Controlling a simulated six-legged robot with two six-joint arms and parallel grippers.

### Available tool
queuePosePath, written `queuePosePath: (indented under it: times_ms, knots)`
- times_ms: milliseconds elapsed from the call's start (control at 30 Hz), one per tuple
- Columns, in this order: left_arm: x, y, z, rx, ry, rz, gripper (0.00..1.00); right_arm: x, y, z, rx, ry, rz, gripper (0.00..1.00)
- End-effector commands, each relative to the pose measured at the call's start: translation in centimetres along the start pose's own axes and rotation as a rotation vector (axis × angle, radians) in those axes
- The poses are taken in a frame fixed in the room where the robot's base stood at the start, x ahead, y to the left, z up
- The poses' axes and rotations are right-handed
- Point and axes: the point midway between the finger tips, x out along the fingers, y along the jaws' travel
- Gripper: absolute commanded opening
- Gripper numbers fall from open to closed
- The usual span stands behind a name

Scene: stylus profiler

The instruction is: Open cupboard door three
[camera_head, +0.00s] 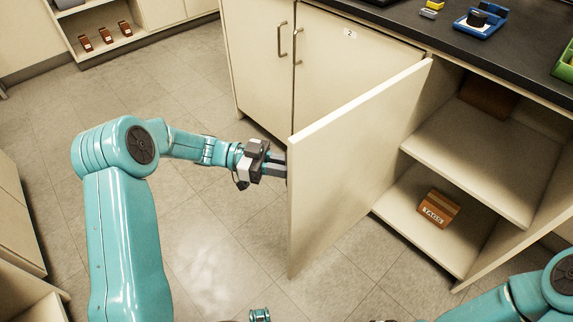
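A cream cupboard door (352,165) stands swung wide open from the cabinet, hinged at its far upper end. It is right of the closed door marked 2 (343,75); its own label is not visible. Its inner face is toward me, so its handle is hidden. My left gripper (279,168) reaches from the left to the outer side of this door, near its free edge. Its fingertips are hidden behind the door, so I cannot tell whether they grip anything. My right arm (520,298) enters at the bottom right; its gripper is not clearly in view.
The open compartment has a shelf (470,155) and an orange-brown box marked TAGS (438,208) on its floor. A dark countertop (420,28) above bears a blue device (480,22). An open shelf unit (100,50) stands far left. Tiled floor (215,255) is clear.

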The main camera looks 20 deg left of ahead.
Motion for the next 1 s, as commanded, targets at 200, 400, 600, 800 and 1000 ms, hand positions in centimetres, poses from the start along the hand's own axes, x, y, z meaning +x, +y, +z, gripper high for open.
queuePosePath:
  times_ms: [200, 400, 600, 800, 1000]
  knots:
    - [0.0, -0.1, -0.1, 0.000, 0.000, -0.001, 0.24, 0.0, 0.0, 0.0, 0.000, 0.000, 0.000, 0.69]
    - [-0.1, -0.1, -0.1, 0.001, 0.000, 0.000, 0.29, 0.0, 0.0, 0.0, 0.000, 0.000, 0.000, 0.69]
    - [-1.2, -0.3, -0.1, 0.002, -0.001, -0.004, 0.29, -0.2, -0.1, 0.0, 0.000, 0.000, 0.000, 0.69]
    - [-5.7, -0.3, -0.2, 0.001, -0.001, -0.006, 0.29, -0.8, -0.3, 0.0, 0.000, 0.000, 0.000, 0.69]
    - [-11.1, -0.2, -0.1, 0.002, -0.002, -0.006, 0.29, -1.4, -0.5, 0.0, 0.000, 0.000, 0.000, 0.69]
